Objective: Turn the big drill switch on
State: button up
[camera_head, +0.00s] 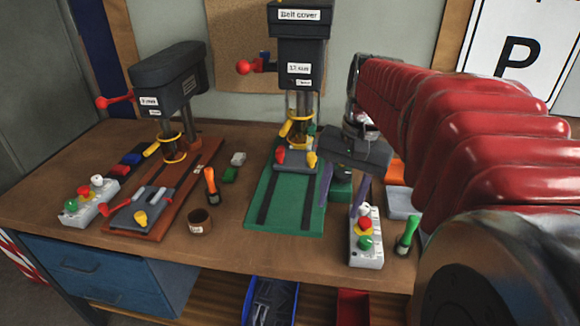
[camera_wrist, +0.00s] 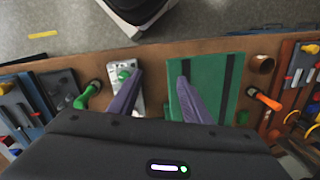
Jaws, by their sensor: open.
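The big drill (camera_head: 298,70) stands on a green base (camera_head: 262,215) at the middle of the bench. A light grey switch box (camera_head: 366,250) lies to the right of that base, with white, red, yellow and green knobs on top. In the wrist view the switch box (camera_wrist: 112,75) is partly hidden by my left finger, and its green knob shows at the far end. My gripper (camera_head: 341,205) has purple fingers spread apart and is empty. It hangs above and behind the box, near the base's right edge. In the wrist view the fingers (camera_wrist: 160,72) straddle the gap between box and green base (camera_wrist: 225,75).
A smaller drill (camera_head: 168,80) on an orange base stands left, with its own switch box (camera_head: 90,205). A green-handled tool (camera_head: 408,235) stands close right of the near box. An orange-handled tool (camera_head: 211,185) and brown cup (camera_head: 199,221) stand between the drills.

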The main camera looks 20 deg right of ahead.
aim_at(366, 239)
jog(key=d+f+m+g+y, duration=0.1)
jog(key=d+m+y, duration=0.2)
jog(key=d, duration=1.1)
jog(key=m, duration=0.3)
jog(key=shift+s+d, duration=0.2)
jog(key=shift+s, duration=0.05)
jog(key=shift+f, duration=0.15)
jog(key=x, duration=1.3)
jog(key=shift+s+a+f, duration=0.25)
jog(key=shift+s+a, duration=0.05)
